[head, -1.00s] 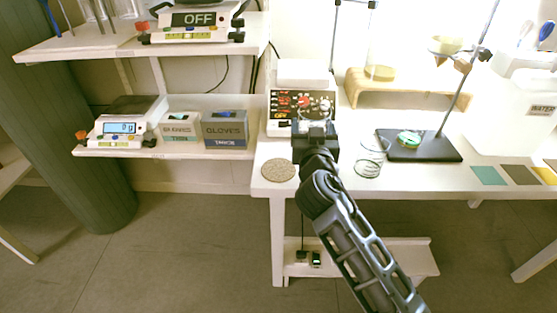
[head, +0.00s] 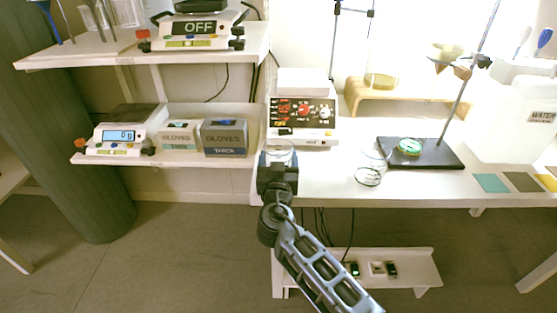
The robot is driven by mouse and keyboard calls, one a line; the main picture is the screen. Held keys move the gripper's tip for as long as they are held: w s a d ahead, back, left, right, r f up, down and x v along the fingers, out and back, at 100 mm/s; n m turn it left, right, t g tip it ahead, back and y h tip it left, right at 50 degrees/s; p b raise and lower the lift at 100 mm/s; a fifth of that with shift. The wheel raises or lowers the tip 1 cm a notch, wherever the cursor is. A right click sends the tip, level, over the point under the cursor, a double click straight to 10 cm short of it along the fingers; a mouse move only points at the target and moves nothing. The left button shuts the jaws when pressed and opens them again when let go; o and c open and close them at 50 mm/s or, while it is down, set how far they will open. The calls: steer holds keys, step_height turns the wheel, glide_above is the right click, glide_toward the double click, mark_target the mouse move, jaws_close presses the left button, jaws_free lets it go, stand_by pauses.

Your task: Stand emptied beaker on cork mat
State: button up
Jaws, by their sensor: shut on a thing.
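My gripper (head: 278,168) is at the left front corner of the white bench and is shut on a clear glass beaker (head: 280,154). The beaker's upper part and rim show just beyond the fingers, and it looks upright. The cork mat is hidden behind my gripper and the beaker. I cannot tell whether the beaker's base touches it.
Control box (head: 303,120) stands just behind the beaker. More clear glassware (head: 370,168) stands to the right, beside a dark stand base (head: 430,153) with a green-rimmed dish (head: 410,147). A shelf at left holds a balance (head: 122,136) and glove boxes (head: 224,138).

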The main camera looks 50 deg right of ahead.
steer(key=shift+f, duration=0.15)
steer(key=o, duration=1.1)
steer(key=shift+o, duration=0.2)
